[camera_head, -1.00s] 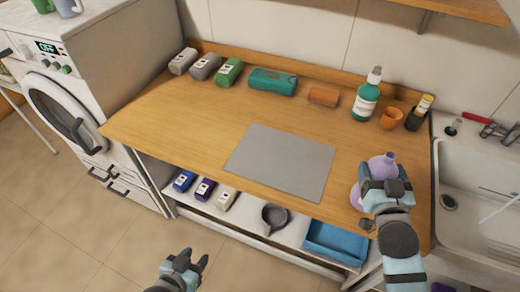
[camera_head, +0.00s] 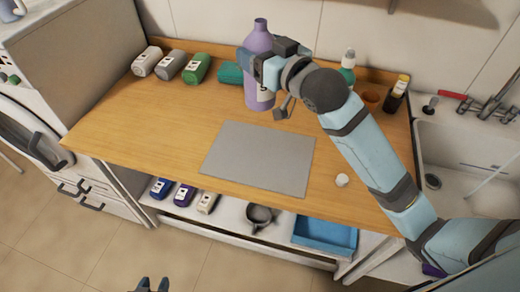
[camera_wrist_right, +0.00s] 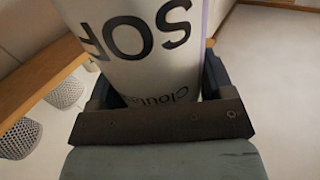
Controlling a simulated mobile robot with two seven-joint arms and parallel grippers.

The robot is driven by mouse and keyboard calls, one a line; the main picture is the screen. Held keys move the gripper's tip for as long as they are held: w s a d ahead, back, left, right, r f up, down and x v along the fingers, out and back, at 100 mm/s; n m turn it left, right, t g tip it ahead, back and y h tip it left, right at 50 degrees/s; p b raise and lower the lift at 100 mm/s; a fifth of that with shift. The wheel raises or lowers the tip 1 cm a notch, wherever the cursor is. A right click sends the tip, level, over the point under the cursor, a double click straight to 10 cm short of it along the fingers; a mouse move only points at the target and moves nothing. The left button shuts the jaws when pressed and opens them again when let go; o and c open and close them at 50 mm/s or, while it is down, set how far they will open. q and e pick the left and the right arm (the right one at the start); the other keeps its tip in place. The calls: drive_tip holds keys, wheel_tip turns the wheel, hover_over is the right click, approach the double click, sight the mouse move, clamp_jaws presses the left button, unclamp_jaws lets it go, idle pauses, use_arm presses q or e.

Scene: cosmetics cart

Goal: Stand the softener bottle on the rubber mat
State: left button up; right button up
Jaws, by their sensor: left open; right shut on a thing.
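The purple softener bottle (camera_head: 261,98) is upright in my right gripper (camera_head: 258,70), behind the far edge of the mat in the head view. Its white label with large dark letters "SOF" fills the right wrist view (camera_wrist_right: 140,40), between the fingers. I cannot tell its exact height above the counter. The grey rubber mat (camera_head: 260,158) lies flat and bare on the wooden counter. My left gripper (camera_head: 152,285) is open and empty at the bottom edge of the head view, in front of the counter.
A sink (camera_head: 460,150) is at right.

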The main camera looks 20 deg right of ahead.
wheel_tip(320, 180, down, 20)
drive_tip(key=shift+r+b, duration=0.2)
drive_tip(key=shift+b, duration=0.15)
drive_tip(key=o, duration=0.9)
drive_tip(key=shift+f, duration=0.1)
drive_tip(key=b+v, duration=0.1)
drive_tip(key=v, duration=1.1)
